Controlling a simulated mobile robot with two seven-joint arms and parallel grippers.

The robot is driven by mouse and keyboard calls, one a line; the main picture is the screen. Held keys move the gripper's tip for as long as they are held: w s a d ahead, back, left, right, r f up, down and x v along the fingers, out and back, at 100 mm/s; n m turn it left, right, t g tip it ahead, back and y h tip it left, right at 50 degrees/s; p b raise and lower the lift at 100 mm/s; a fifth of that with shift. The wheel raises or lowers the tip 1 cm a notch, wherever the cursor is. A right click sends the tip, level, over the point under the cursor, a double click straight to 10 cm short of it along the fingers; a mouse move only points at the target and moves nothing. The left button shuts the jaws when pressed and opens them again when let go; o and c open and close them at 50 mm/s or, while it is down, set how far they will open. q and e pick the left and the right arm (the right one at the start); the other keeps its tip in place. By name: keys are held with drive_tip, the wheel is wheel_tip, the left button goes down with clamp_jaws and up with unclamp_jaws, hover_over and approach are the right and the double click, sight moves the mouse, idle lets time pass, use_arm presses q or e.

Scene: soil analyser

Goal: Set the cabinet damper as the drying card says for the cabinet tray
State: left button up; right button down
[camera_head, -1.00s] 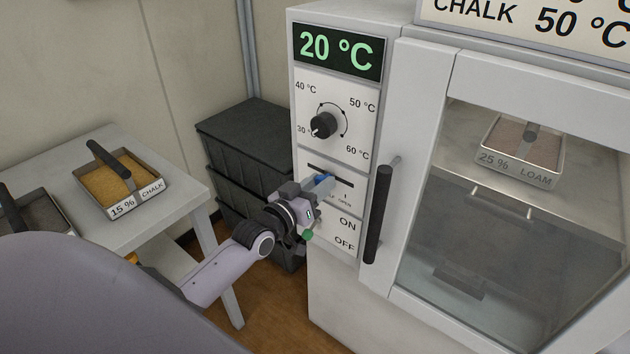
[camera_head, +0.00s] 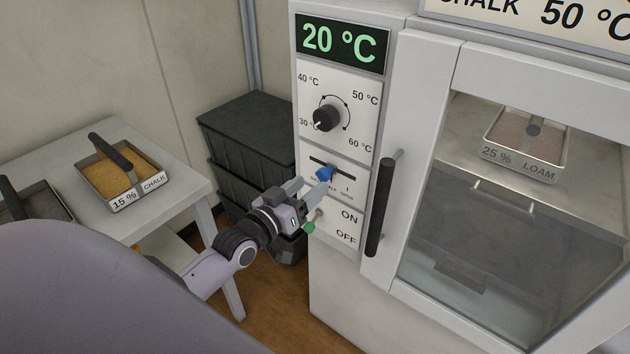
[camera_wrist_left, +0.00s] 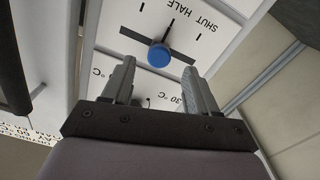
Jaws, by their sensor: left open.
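The damper slider's blue knob (camera_head: 324,174) sits about mid-slot on the cabinet front. In the left wrist view the knob (camera_wrist_left: 159,55) is near the HALF mark, with SHUT to its right; the view is upside down. My left gripper (camera_head: 310,193) is open and empty, its tips just short of the knob and apart from it. The cabinet tray (camera_head: 522,168), labelled 25 % LOAM, stands behind the cabinet window. The drying card (camera_head: 535,18) above shows only part of its text, "CHALK 50 °C". My right gripper is not in view.
The cabinet display (camera_head: 342,44) reads 20 °C. Below are a black dial (camera_head: 327,118), pointing near 30, and ON/OFF labels with a green knob (camera_head: 309,228). A vertical door handle (camera_head: 381,205) juts out right. A side table (camera_head: 160,225) holds a 15 % CHALK tray (camera_head: 122,180). Dark crates (camera_head: 255,140) stand behind.

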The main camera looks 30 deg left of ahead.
use_arm(q)
drive_tip(key=shift+s, duration=1.2)
drive_tip(key=s+d+f+m+g, duration=0.2)
drive_tip(key=s+d+f+g, duration=0.1)
drive_tip(key=s+d+f, duration=0.3)
drive_tip(key=s+d+f+m+g, duration=0.2)
drive_tip(key=s+d+f+g, duration=0.2)
drive_tip(key=s+f, duration=0.7)
drive_tip(key=shift+s+d+f+g+h, duration=0.3)
drive_tip(key=shift+s+d, duration=0.45)
drive_tip(key=shift+d, duration=0.5)
idle(1.0)
